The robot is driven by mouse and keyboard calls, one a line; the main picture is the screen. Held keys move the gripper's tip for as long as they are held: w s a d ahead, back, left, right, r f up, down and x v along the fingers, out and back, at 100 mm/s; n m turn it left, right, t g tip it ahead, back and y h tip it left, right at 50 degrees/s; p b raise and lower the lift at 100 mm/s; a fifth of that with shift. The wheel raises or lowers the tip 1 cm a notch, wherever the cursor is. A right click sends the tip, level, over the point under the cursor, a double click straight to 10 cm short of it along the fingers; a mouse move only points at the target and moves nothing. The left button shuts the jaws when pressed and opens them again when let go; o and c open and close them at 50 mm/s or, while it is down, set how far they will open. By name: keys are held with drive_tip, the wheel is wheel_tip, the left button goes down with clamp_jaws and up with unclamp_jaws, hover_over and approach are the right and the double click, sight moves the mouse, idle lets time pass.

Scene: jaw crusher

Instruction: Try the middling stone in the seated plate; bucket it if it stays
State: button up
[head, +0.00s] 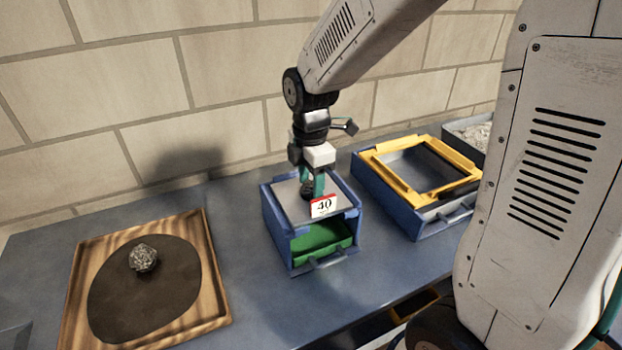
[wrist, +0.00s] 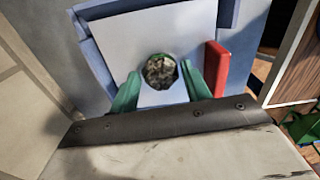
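A pale grey plate (head: 288,199) lies on top of a blue box (head: 277,237) with a red-and-white "40" tag (head: 323,206). Another stone (head: 143,258) rests on a dark pad at the left.
The dark pad (head: 150,295) lies on a wooden board (head: 215,292). At right stands a blue box with a yellow frame (head: 455,160), then a grey bin of pale rubble (head: 477,134) behind. The blue-grey bench is clear between board and plate box. A brick wall closes the back.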

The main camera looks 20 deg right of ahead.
sight(311, 182)
drive_tip(key=shift+o, duration=1.4)
wheel_tip(311, 182, up, 8)
drive_tip(key=shift+f, duration=0.1)
